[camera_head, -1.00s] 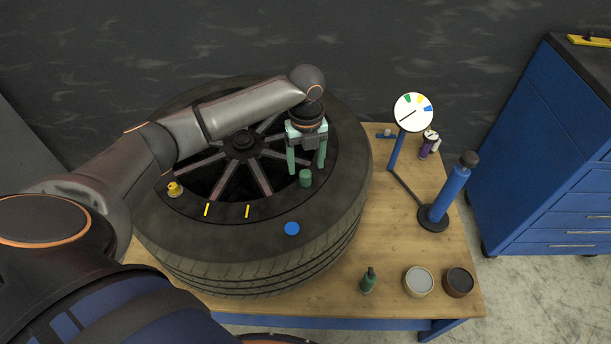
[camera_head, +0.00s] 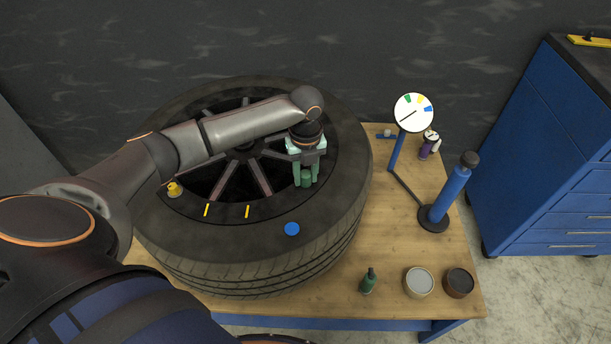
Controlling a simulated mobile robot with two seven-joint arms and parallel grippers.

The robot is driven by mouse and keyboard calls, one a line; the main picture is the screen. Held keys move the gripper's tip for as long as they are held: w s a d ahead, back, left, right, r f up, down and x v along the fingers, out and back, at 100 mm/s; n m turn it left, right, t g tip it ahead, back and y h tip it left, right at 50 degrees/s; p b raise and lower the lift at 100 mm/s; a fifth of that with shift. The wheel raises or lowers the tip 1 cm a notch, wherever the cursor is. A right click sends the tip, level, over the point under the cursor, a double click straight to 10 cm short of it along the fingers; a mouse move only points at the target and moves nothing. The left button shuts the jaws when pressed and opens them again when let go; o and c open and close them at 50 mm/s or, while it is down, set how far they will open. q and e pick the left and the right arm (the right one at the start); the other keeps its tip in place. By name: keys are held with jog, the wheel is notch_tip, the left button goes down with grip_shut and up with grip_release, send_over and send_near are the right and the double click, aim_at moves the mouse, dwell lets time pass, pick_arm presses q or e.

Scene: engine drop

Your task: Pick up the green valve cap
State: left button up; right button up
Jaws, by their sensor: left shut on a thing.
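The green valve cap (camera_head: 306,178) is a small dark green cylinder at the right inner edge of the wheel, on the tyre's sidewall side. My left gripper (camera_head: 306,180) points down over it with its green fingers on either side. The fingers are shut on the cap, which still appears at the wheel's surface; I cannot tell whether it is lifted. The tyre (camera_head: 270,265) lies flat on the wooden table. My right gripper is not in view.
A yellow valve piece (camera_head: 174,189) and a blue disc (camera_head: 292,229) sit on the tyre. A blue pump (camera_head: 450,193) with a round gauge (camera_head: 413,112) stands to the right. A green bottle (camera_head: 368,281) and two tins (camera_head: 419,282) stand at the front right.

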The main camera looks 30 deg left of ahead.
aim_at(306, 174)
pick_arm(q)
grip_shut()
jog(key=shift+r, duration=0.1)
jog(key=shift+r, duration=0.55)
notch_tip(306, 174, up, 2)
jog(key=shift+r, duration=0.15)
jog(key=s+d+r+p, duration=0.2)
jog(key=s+d+r, duration=0.7)
jog(key=s, duration=0.1)
jog(key=shift+s+d+r, duration=0.2)
jog(key=shift+d+r, duration=0.05)
